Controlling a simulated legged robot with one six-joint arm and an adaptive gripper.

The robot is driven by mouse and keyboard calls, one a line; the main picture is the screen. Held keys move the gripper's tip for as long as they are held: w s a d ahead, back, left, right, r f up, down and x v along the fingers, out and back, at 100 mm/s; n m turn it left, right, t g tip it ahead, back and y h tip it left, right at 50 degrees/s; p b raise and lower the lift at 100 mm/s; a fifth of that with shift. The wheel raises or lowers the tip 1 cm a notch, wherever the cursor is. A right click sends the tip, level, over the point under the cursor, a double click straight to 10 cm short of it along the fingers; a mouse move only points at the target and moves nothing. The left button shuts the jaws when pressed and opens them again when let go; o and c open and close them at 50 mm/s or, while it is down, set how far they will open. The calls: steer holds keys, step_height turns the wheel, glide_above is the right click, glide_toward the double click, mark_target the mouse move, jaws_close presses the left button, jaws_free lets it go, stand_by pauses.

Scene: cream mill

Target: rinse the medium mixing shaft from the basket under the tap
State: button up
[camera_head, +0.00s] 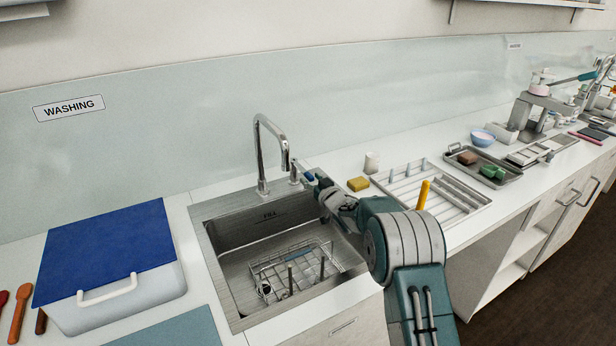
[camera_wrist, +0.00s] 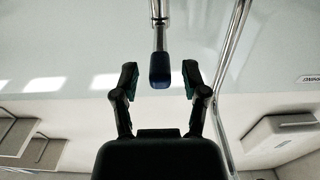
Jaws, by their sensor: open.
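The chrome tap (camera_head: 259,150) stands behind the steel sink (camera_head: 222,262), with its spout arched over it. A wire basket (camera_head: 338,262) sits on the sink floor. Several slim pieces stand in it, among them a dark-topped shaft (camera_head: 322,267) and another (camera_head: 290,276); I cannot tell which is the medium mixing shaft. My gripper (camera_head: 313,181) is at the tap's right side, by its lever. In the wrist view, the lever's blue tip (camera_wrist: 160,76) lies between the open fingers (camera_wrist: 158,84), with a gap on each side. No water shows from the spout.
A yellow sponge (camera_head: 358,184) and a white cup (camera_head: 371,162) stand right of the tap. A drying rack (camera_head: 462,212) holds a yellow-handled tool (camera_head: 422,195) beyond my arm. A blue-lidded box (camera_head: 120,309) stands left of the sink. Counter around the box is partly clear.

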mark_target(302, 167)
steer(key=shift+x, duration=1.2)
jaws_close()
steer(key=shift+w+d+r+n+g+y, duration=0.1)
steer(key=shift+w+d+n+g+y, duration=0.25)
steer(key=shift+n+g+y, duration=0.25)
steer(key=shift+w+d+n+g+y, duration=0.2)
steer(key=shift+d+n+g+y, duration=0.2)
steer(key=shift+y, duration=0.3)
steer(key=shift+a, duration=0.1)
jaws_free()
